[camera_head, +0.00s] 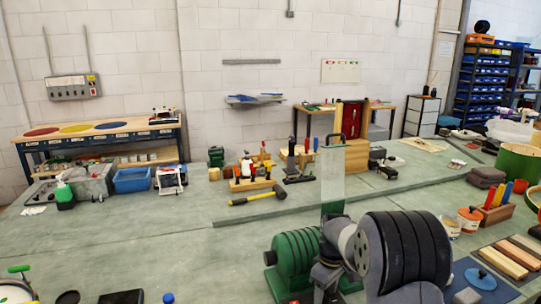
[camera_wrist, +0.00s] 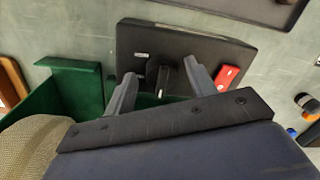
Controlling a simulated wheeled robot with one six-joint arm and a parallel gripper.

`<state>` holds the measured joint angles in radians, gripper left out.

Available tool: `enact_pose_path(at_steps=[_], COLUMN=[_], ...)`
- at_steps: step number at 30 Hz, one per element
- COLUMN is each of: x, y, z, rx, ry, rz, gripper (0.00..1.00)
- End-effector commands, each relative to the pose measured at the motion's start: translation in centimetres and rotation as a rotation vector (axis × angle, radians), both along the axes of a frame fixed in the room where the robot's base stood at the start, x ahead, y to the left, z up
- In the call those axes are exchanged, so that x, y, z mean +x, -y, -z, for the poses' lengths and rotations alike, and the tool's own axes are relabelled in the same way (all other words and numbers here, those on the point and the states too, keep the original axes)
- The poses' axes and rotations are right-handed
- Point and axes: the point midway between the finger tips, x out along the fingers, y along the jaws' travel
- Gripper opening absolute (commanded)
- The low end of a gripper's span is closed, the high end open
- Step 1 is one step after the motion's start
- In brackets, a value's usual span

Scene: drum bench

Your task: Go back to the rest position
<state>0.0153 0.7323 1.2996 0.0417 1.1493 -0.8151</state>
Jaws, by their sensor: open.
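My gripper (camera_wrist: 161,78) shows in the wrist view with its two grey fingers spread apart. It is open, with no object clasped between the fingers. I cannot tell how far the fingertips are above the board. In the head view my arm's dark, ribbed part fills the lower right, and I cannot make out the fingertips there.
A green box-like piece (camera_wrist: 75,85) is close left of the fingers in the wrist view. A wooden block with coloured handles (camera_head: 495,211) is at right. The bench's left middle is clear.

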Motion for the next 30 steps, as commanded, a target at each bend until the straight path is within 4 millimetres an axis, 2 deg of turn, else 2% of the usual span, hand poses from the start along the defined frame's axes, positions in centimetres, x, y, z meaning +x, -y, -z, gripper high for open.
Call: enact_pose_path(at_steps=[30], x=[-0.19], y=[-0.09], z=[-0.03], rx=[-0.001], ry=[0.0], rz=[0.852], gripper=[0.53])
